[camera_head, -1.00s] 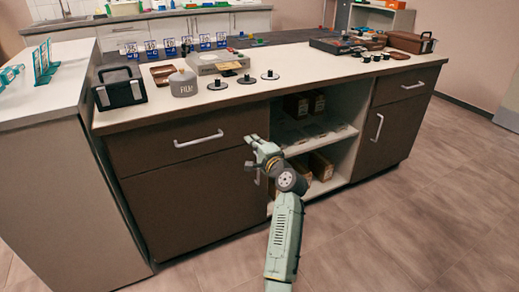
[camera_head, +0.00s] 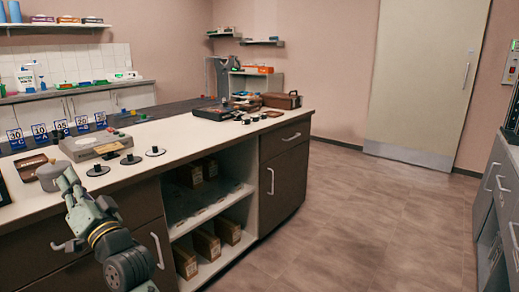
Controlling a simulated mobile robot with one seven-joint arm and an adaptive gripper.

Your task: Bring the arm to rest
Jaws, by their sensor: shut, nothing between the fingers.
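My gripper (camera_head: 72,192) is at the lower left of the head view, on the end of my raised, green-grey arm. The lower part of my arm runs out of the bottom of the picture.
On the counter are several black round-based pieces (camera_head: 155,152), a grey device (camera_head: 92,144) and blue number cards (camera_head: 60,129). Open shelves below hold brown boxes (camera_head: 186,262). Free floor (camera_head: 370,220) lies to the right, before a pale door (camera_head: 425,80). Grey cabinets (camera_head: 497,210) stand at the right edge.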

